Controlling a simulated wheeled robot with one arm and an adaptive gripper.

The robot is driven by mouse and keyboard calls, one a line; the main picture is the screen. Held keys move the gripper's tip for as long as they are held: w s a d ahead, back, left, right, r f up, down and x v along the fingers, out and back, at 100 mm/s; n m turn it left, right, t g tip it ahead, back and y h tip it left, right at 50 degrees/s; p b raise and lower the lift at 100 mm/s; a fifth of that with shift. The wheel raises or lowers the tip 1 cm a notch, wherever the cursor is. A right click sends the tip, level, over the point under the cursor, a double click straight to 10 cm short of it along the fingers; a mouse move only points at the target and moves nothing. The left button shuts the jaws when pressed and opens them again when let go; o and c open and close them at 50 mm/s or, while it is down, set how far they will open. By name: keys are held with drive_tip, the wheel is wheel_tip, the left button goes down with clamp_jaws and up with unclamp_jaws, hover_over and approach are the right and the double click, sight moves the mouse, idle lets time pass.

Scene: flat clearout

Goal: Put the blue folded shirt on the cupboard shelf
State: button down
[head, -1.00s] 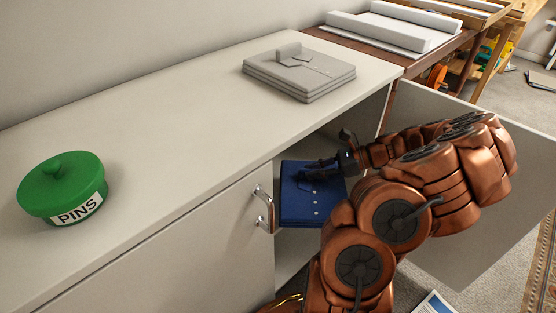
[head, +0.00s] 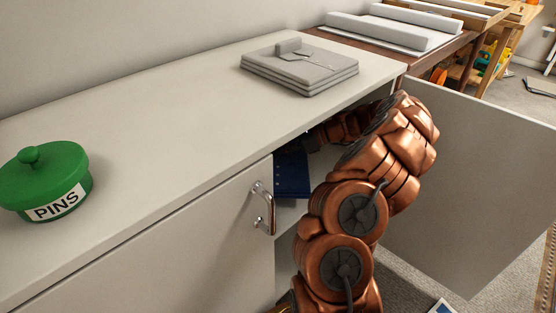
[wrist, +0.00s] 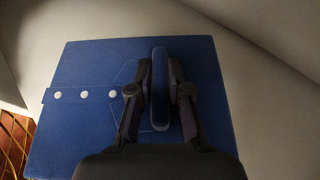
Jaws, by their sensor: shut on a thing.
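The blue folded shirt (head: 292,176) is partly inside the open cupboard, under the countertop. Its far part is hidden by the countertop edge and my arm. In the wrist view the shirt (wrist: 75,125) lies flat below the gripper, with white buttons along one side. My gripper (wrist: 160,95) is shut on the shirt's raised blue collar part, between its two dark fingers. In the head view the gripper is mostly hidden in the shade under the countertop. The cupboard shelf (head: 288,212) shows as a pale surface below the shirt; I cannot tell whether the shirt touches it.
The cupboard's right door (head: 470,190) stands open beside my arm. The left door (head: 170,255) is shut and has a metal handle (head: 264,207). On the countertop (head: 170,150) are a grey folded shirt (head: 300,72) and a green PINS jar (head: 45,180).

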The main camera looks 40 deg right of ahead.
sight(300, 154)
drive_tip(key=shift+w, duration=0.25)
drive_tip(key=shift+f, duration=0.15)
wheel_tip(300, 154, down, 3)
drive_tip(key=shift+f+b, duration=0.15)
drive_tip(key=shift+b, duration=1)
drive_tip(key=c, duration=1.1)
unclamp_jaws()
drive_tip(key=p+v, duration=0.3)
drive_tip(key=v, duration=0.4)
drive_tip(key=shift+s+d, duration=0.2)
